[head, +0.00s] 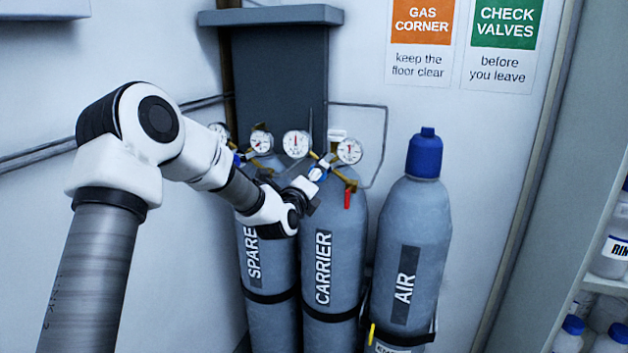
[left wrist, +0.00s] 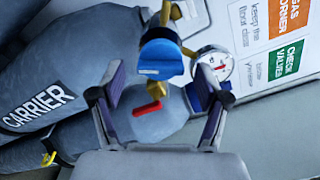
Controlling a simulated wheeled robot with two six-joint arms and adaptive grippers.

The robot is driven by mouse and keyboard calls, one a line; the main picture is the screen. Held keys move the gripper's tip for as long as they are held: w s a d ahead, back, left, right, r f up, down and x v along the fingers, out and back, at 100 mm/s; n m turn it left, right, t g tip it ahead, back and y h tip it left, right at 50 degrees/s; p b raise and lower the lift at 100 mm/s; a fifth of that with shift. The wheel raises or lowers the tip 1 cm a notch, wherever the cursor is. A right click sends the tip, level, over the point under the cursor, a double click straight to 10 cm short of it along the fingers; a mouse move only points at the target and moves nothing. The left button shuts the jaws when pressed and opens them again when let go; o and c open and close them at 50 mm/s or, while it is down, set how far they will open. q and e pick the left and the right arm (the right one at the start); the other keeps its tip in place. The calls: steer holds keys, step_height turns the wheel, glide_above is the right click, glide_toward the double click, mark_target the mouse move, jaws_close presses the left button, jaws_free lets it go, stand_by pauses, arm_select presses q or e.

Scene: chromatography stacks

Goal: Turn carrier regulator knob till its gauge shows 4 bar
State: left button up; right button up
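The CARRIER cylinder (head: 343,235) stands between SPARE and AIR, and its grey body also shows in the left wrist view (left wrist: 80,75). Its regulator has a blue knob (left wrist: 161,60), a white round gauge (left wrist: 214,66) with a red needle, and brass fittings. The scale is too small to read. In the head view two gauges (head: 296,143) (head: 350,150) sit over this cylinder. My left gripper (left wrist: 160,88) is open, its fingers spread on either side of the knob, which shows between or just beyond the tips; contact is unclear. My right gripper is out of view.
A red lever (head: 347,198) hangs below the regulator, and it also shows between the fingers (left wrist: 148,109). The SPARE cylinder (head: 270,310) is left, partly behind my arm. The blue-capped AIR cylinder (head: 425,220) is right. A shelf (head: 612,286) with bottles stands at far right.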

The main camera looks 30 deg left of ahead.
arm_select(q)
steer(key=v, duration=1.2)
steer(key=shift+d, duration=0.1)
